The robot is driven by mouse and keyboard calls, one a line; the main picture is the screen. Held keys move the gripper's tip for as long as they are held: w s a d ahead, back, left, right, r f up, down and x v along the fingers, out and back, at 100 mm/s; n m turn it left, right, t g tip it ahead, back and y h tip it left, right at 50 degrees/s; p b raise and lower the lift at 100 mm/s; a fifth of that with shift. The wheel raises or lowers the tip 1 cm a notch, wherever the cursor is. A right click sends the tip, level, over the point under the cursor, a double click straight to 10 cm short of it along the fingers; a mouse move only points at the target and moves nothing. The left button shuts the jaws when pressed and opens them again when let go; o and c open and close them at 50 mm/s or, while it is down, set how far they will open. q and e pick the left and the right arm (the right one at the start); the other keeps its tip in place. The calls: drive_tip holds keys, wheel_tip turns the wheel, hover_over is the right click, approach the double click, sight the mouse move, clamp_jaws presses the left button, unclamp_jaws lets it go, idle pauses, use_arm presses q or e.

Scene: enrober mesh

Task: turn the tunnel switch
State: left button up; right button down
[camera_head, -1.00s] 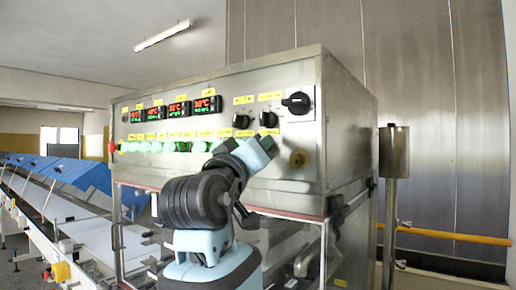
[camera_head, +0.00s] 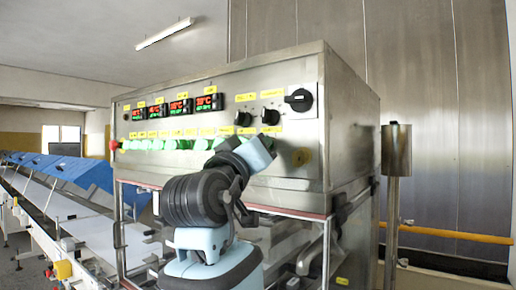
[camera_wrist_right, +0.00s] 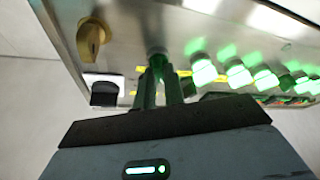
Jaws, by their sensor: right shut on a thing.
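The steel control panel (camera_head: 225,98) carries a lower row of green-lit switches (camera_head: 155,144), with yellow labels too small to read. My right arm (camera_head: 200,200) reaches up to the right end of this row and hides its own gripper in the head view. In the right wrist view, my right gripper (camera_wrist_right: 158,62) has its dark fingers close together at the panel face. It is shut on a small knob of the row, mostly hidden between the fingertips. I cannot read whether this is the tunnel switch or how it is turned. My left gripper is not in view.
A large black rotary switch (camera_head: 298,100) and two smaller black knobs (camera_head: 256,117) sit above, and a brass knob (camera_head: 301,157) to the right. A red button (camera_head: 114,145) is at the far left. A conveyor (camera_head: 60,205) runs left; a steel post (camera_head: 396,150) stands right.

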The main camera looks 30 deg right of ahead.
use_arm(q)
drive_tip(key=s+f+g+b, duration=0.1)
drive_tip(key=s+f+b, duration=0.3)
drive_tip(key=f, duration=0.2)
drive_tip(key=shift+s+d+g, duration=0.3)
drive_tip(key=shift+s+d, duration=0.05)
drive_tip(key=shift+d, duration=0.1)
use_arm(e)
drive_tip(key=shift+w+a+m+g+h, duration=0.1)
drive_tip(key=shift+m+g+h, duration=0.45)
drive_tip(key=shift+m+g, duration=1.45)
drive_tip(key=shift+w+m+g+h, duration=0.1)
drive_tip(key=shift+m+g+h, duration=0.45)
drive_tip(key=shift+m, duration=2.85)
drive_tip(key=shift+w+a+m+g+h, duration=0.1)
drive_tip(key=shift+m+g+h, duration=0.4)
drive_tip(key=shift+m+g, duration=1.55)
drive_tip(key=shift+m+t, duration=0.7)
drive_tip(key=shift+m, duration=0.25)
drive_tip(key=c, duration=1.5)
unclamp_jaws()
